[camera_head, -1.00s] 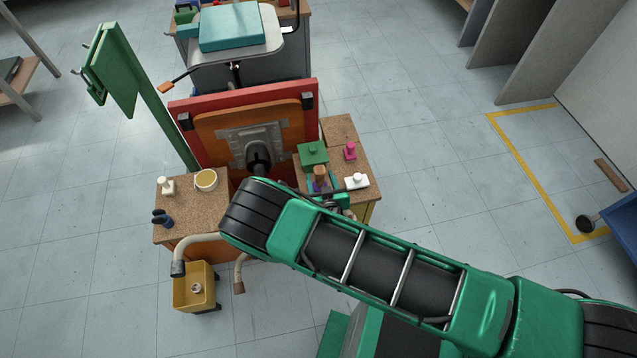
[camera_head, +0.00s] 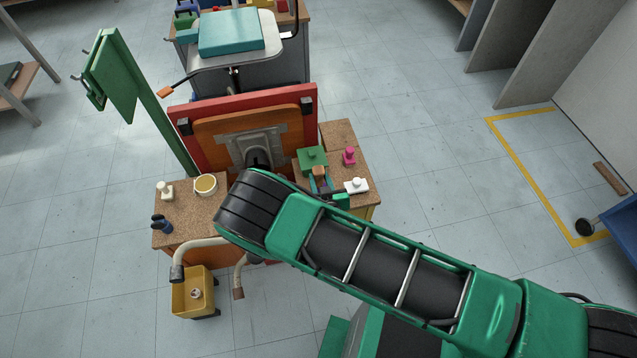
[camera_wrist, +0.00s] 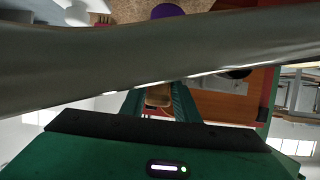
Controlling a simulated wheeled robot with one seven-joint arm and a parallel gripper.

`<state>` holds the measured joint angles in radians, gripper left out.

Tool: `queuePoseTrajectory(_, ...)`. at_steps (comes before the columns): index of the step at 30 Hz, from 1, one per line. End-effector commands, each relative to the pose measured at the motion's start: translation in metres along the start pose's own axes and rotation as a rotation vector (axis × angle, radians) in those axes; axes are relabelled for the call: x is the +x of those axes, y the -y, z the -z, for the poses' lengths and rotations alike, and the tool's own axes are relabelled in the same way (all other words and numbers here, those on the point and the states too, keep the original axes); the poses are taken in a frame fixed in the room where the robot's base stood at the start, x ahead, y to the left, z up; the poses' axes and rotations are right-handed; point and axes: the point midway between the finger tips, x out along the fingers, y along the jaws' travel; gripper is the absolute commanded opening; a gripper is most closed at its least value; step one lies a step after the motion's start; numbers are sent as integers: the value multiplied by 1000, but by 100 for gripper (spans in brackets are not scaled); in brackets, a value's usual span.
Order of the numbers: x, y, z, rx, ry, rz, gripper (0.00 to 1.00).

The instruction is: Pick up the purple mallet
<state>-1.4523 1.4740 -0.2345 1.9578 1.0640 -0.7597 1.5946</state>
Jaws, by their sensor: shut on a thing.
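My gripper (camera_head: 320,184) is at the right-hand cork-topped bench, its teal fingers close around a tan, wooden-looking piece (camera_head: 320,172), which seems to be part of the mallet. In the wrist view the fingers flank a tan piece (camera_wrist: 158,96). A rounded purple part (camera_wrist: 167,11), likely the mallet's, shows at the top edge of that view over the cork surface. A grey bar crosses the wrist view and hides the fingertips and most of the mallet. I cannot tell whether the mallet touches the bench.
The right bench (camera_head: 340,135) also holds a green block (camera_head: 312,157), a pink piece (camera_head: 349,156) and a white piece (camera_head: 356,186) close to my gripper.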

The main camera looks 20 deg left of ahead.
Motion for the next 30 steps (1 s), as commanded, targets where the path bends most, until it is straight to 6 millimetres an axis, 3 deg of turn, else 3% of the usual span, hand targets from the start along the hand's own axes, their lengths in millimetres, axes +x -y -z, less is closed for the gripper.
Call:
queuePoseTrajectory(15, -24, 0, 61, 0, -2, -1, 0)
queuePoseTrajectory(29, -28, 0, 70, -1, -1, -1, 0)
queuePoseTrajectory(30, -28, 0, 70, -1, -1, -1, 23)
